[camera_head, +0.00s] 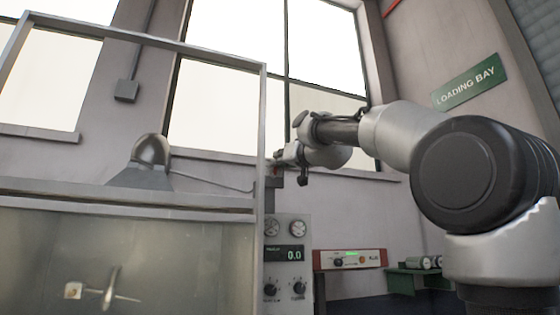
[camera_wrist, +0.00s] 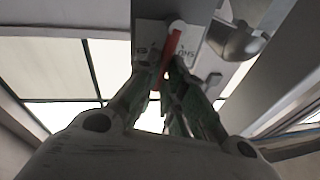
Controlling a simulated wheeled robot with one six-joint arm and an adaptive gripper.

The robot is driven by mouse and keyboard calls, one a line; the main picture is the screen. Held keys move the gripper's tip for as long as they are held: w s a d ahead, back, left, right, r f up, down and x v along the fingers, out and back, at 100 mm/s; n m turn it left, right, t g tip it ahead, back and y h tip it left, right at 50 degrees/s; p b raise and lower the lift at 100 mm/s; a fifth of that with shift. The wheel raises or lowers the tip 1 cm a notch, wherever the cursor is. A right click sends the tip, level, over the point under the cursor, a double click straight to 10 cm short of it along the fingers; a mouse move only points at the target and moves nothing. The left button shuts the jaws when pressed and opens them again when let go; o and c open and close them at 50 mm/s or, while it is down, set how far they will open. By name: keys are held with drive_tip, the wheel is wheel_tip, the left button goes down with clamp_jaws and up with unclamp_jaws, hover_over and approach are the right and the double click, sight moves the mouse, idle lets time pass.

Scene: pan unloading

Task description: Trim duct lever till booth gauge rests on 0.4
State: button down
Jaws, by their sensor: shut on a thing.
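My gripper (camera_head: 281,158) is at the right post of the glass booth (camera_head: 262,120), above the control panel. In the wrist view my gripper (camera_wrist: 166,72) has its fingers closed around the lower end of the red duct lever (camera_wrist: 172,43). The fingers hide part of the lever. The booth gauge (camera_head: 284,254) is a dark digital display on the grey panel, and it reads 0.0.
A red-and-white box (camera_head: 349,260) with a green light and a green stand (camera_head: 415,278) with cylinders are to the right.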

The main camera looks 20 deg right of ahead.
drive_tip(key=c, duration=1.5)
unclamp_jaws()
drive_tip(key=v, duration=1.2)
